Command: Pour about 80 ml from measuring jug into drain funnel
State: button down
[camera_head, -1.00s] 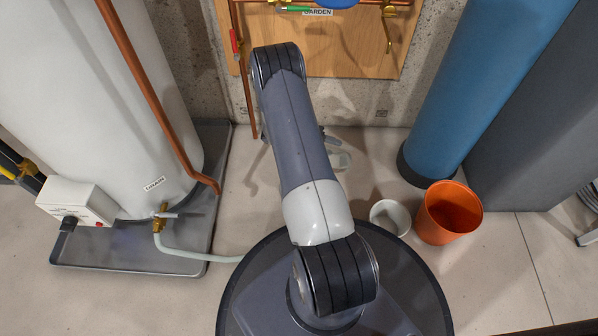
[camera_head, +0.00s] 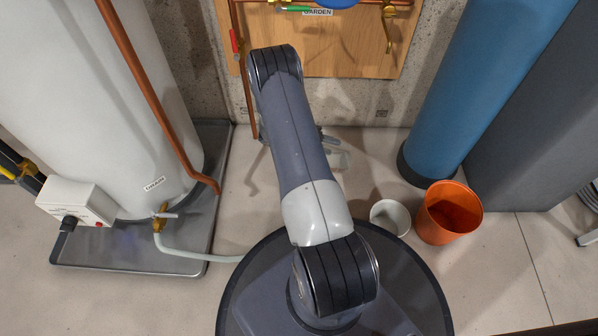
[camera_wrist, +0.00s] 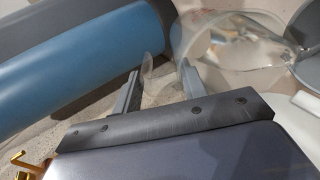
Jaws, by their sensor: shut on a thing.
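The clear measuring jug (camera_wrist: 228,48) is close up in the wrist view, with faint reddish marks on its wall. My gripper (camera_wrist: 160,68) is shut on a clear part of it, which looks like the handle. The jug appears tilted; its liquid level is hard to read. In the head view the jug (camera_head: 339,159) shows faintly beside my arm, above the floor, and my gripper is mostly hidden behind the arm. A small white open vessel (camera_head: 390,217), possibly the drain funnel, stands on the floor to the right of my arm; I cannot tell for certain.
An orange bucket (camera_head: 449,212) stands right beside the white vessel. A blue cylinder (camera_head: 483,85) and a dark grey block (camera_head: 545,130) stand behind it. A white tank (camera_head: 95,100) in a grey tray (camera_head: 130,255) is at left, with a pale hose (camera_head: 200,255). A pipe board (camera_head: 345,60) is on the wall.

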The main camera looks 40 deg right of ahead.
aim_at(338, 152)
jog(key=shift+w+a+r+h, duration=0.2)
jog(key=shift+a+h, duration=0.1)
jog(key=shift+h, duration=0.1)
dwell(1.3)
jog(key=d+f+y, duration=0.1)
jog(key=s+d+y, duration=0.1)
jog(key=shift+s+d+f+t+y, duration=0.2)
jog(key=shift+d+f+t+y, duration=0.05)
jog(key=shift+f+t+y, duration=0.15)
jog(key=shift+r+y, duration=0.1)
jog(key=shift+y, duration=0.2)
jog(key=shift+s+d+t+y+p, duration=0.25)
jog(key=shift+d+t+y+p, duration=0.15)
jog(key=shift+d+t+y, duration=0.1)
jog(key=shift+d+f, duration=0.1)
jog(key=shift+f, duration=0.1)
jog(key=shift+s, duration=0.1)
dwell(1.0)
